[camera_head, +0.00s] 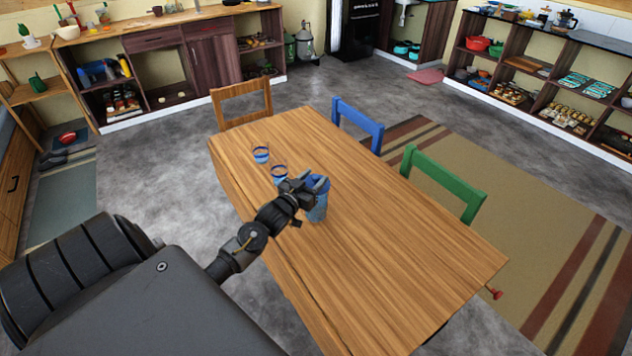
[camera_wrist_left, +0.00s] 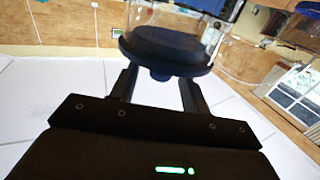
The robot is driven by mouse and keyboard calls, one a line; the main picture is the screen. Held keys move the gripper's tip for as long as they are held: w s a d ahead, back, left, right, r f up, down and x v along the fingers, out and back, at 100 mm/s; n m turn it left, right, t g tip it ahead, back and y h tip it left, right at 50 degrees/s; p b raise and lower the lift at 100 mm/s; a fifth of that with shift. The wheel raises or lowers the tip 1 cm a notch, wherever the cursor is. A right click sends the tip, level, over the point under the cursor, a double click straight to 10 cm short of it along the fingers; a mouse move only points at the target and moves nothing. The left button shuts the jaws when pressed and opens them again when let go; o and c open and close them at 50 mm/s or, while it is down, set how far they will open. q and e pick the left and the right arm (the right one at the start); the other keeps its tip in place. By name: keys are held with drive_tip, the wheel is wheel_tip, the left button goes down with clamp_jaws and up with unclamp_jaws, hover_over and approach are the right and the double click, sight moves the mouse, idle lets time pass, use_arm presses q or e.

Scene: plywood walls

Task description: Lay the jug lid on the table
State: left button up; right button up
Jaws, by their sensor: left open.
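The jug (camera_head: 317,208) is bluish and stands on the wooden table (camera_head: 400,255), partly hidden by my left gripper (camera_head: 301,186). In the left wrist view, the dark blue jug lid (camera_wrist_left: 165,46) sits at the mouth of the clear jug (camera_wrist_left: 215,32). The lid's small knob (camera_wrist_left: 160,74) points toward my left gripper (camera_wrist_left: 158,80). The two fingers are open, one on each side of the knob; I cannot tell whether they touch it. My right gripper is not in view.
Two blue glasses (camera_head: 261,154) (camera_head: 279,173) stand on the table behind the jug. Wooden (camera_head: 241,104), blue (camera_head: 358,124) and green (camera_head: 445,182) chairs stand at its edges. The table's front right part is clear.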

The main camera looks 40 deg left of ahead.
use_arm(q)
drive_tip(key=shift+w, duration=0.75)
drive_tip(key=shift+s+a, duration=0.1)
drive_tip(key=shift+c, duration=0.5)
drive_tip(key=c, duration=0.9)
clamp_jaws()
